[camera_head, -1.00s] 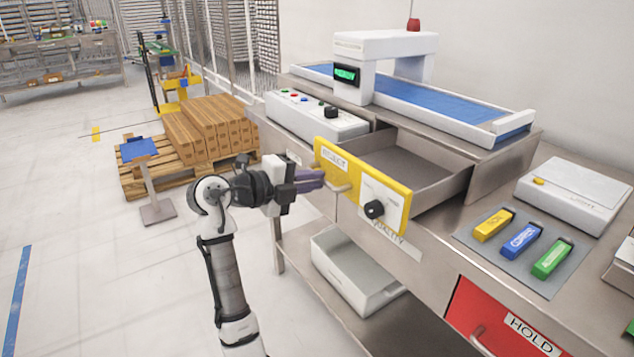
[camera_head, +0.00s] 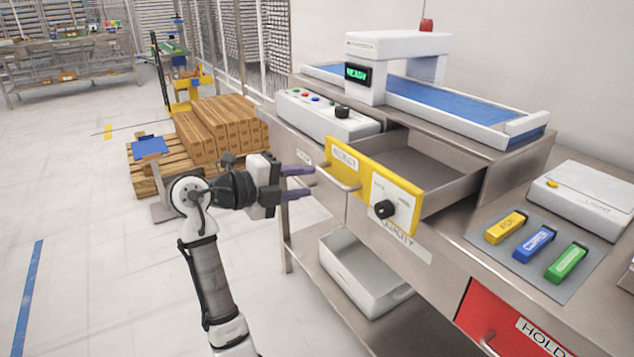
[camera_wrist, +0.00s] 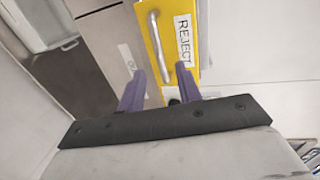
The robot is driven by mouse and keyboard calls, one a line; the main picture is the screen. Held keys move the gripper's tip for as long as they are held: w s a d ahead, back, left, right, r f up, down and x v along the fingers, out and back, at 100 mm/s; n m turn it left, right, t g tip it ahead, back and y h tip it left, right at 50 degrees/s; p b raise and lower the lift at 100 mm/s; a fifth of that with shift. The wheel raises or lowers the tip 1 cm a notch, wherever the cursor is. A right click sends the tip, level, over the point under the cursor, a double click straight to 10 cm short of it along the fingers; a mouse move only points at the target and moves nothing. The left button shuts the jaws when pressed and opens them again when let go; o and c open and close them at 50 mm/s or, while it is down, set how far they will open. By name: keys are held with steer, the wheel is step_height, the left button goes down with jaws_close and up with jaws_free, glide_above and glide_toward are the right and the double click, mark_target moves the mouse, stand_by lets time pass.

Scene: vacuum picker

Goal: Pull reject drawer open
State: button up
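The reject drawer has a yellow front (camera_head: 345,172) with a REJECT label and stands pulled out of the steel bench, its empty grey interior (camera_head: 415,165) showing. Its bar handle (camera_head: 337,180) is on the front, and a black knob sits on a white plate to the right. My gripper (camera_head: 300,183) is open, its purple fingers apart, just left of the handle and not around it. In the wrist view, the handle (camera_wrist: 158,48) and yellow front (camera_wrist: 186,60) lie beyond the spread fingertips (camera_wrist: 160,72).
A conveyor scanner (camera_head: 398,55) and a button box (camera_head: 325,115) stand on the bench. A white bin (camera_head: 365,275) sits on the lower shelf. A red HOLD drawer (camera_head: 505,325) is at the lower right. Boxes on a pallet (camera_head: 215,130) stand behind my arm.

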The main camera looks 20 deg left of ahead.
steer(key=v, duration=0.8)
steer(key=shift+s+a+b, duration=0.2)
steer(key=shift+s+b, duration=0.1)
steer(key=shift+b, duration=0.05)
steer(key=shift+r, duration=0.1)
